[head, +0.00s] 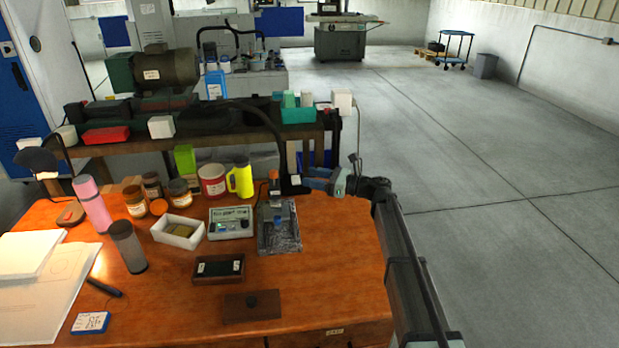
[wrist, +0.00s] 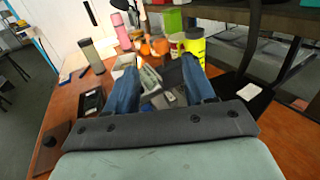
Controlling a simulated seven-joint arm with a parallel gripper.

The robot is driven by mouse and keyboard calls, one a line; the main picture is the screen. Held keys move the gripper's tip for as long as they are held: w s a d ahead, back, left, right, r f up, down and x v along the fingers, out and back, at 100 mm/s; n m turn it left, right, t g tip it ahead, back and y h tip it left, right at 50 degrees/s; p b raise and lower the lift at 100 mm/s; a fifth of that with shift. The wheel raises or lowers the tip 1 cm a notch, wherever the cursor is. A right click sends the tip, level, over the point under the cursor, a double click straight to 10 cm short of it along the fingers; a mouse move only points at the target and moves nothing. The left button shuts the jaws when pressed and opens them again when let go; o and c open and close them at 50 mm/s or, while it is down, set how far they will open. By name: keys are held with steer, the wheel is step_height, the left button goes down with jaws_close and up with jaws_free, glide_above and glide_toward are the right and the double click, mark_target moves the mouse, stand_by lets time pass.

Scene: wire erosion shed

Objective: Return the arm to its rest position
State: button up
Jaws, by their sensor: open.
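My gripper (head: 310,179) is held out above the back right part of the wooden table (head: 345,270) in the head view, with its blue fingers pointing left. It is close to the upright of a small stand with a grey base (head: 278,238). In the wrist view my gripper (wrist: 163,78) has its two blue fingers spread apart, with nothing held between them. My arm reaches up from the lower right, along the table's right side.
A grey instrument box (head: 231,222), white tray (head: 177,232), yellow bottle (head: 240,180) and several jars stand left of my gripper. A dark bench (head: 230,137) with machines runs behind the table. Open floor (head: 500,200) lies to the right.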

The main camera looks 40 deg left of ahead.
stand_by(0.4)
steer(key=w+d+f+m+t+h, duration=0.2)
steer(key=w+d+f+t, duration=0.3)
steer(key=w+d+f, duration=0.55)
steer(key=w+d+f+m+t+h, duration=0.15)
steer(key=w+d+f+t, duration=0.25)
steer(key=w+d+f, duration=0.7)
steer(key=s+d+f+h, duration=0.1)
steer(key=s+d+f, duration=0.4)
steer(key=d, duration=0.4)
steer(key=s+d+f+n+g+h, duration=0.2)
steer(key=s+d+f+n+h, duration=0.15)
steer(key=s+d+f, duration=0.7)
steer(key=s+d+f+n+g+h, duration=0.25)
steer(key=s+d+f+n, duration=0.25)
steer(key=s+d+f, duration=0.55)
steer(key=s+d+f+n+g+h, duration=0.2)
steer(key=s+d, duration=0.3)
steer(key=s, duration=0.7)
steer(key=s+d+f+n+g+h, duration=0.1)
steer(key=s+d+n, duration=0.3)
steer(key=s, duration=0.8)
steer(key=s+d+f+n+g+h, duration=0.2)
steer(key=s+d, duration=0.5)
steer(key=s, duration=0.6)
steer(key=shift+f+n+g+h, duration=0.35)
steer(key=shift+f+n+h, duration=0.35)
steer(key=shift+h, duration=0.15)
